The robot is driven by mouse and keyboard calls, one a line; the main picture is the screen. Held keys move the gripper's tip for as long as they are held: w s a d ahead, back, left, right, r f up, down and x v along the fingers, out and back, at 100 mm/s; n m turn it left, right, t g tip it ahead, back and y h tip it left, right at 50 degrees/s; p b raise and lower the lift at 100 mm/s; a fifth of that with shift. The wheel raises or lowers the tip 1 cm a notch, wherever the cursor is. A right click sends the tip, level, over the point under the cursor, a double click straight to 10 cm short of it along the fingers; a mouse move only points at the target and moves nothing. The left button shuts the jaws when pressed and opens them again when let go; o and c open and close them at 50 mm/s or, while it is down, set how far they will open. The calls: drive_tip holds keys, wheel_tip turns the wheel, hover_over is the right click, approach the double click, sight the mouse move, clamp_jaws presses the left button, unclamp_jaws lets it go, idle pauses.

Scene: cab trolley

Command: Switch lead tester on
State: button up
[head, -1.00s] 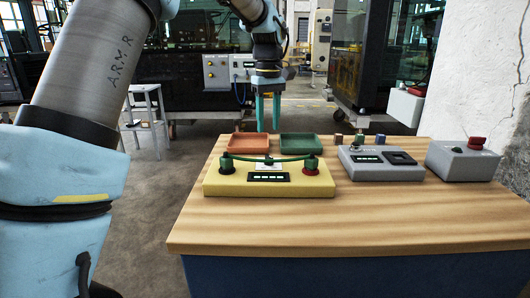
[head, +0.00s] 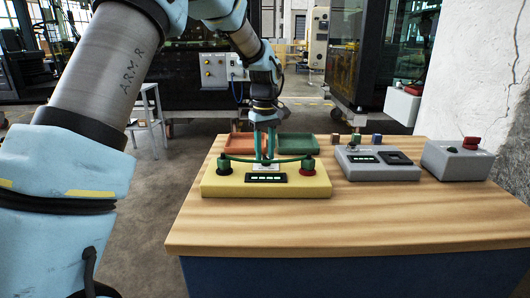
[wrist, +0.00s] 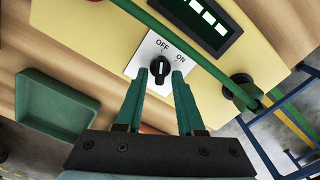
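The lead tester is a yellow box (head: 225,188) on the wooden table, with a display (head: 267,178) showing several lit bars. A green lead (head: 240,159) spans its two end terminals. In the wrist view, a black rotary knob (wrist: 160,68) sits on a white plate (wrist: 146,58) marked OFF and ON. The knob's mark appears to point towards OFF. My gripper (wrist: 159,76) is open, its teal fingertips on either side of the knob with visible gaps; contact cannot be told. In the head view my gripper (head: 265,157) is at the tester's back edge, behind the lead.
An orange tray (head: 236,149) and a green tray (head: 297,142) lie behind the tester. A grey box with a display (head: 375,171) and a grey box with a red button (head: 455,164) stand to the right. Small blocks, one blue (head: 376,138), lie at the back. The table front is clear.

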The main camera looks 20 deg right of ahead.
clamp_jaws()
drive_tip(key=shift+m, duration=0.3)
idle(0.3)
drive_tip(key=m+p, duration=0.2)
drive_tip(key=m, duration=0.3)
drive_tip(key=shift+d+r+p, duration=0.1)
drive_tip(key=shift+p, duration=0.2)
drive_tip(key=m+p, duration=0.1)
drive_tip(key=m, duration=0.5)
drive_tip(key=shift+s+d+p, duration=0.1)
drive_tip(key=shift+d+p, duration=0.05)
drive_tip(key=shift+p, duration=0.25)
drive_tip(key=shift+m, duration=0.3)
drive_tip(key=shift+o, duration=0.9)
unclamp_jaws()
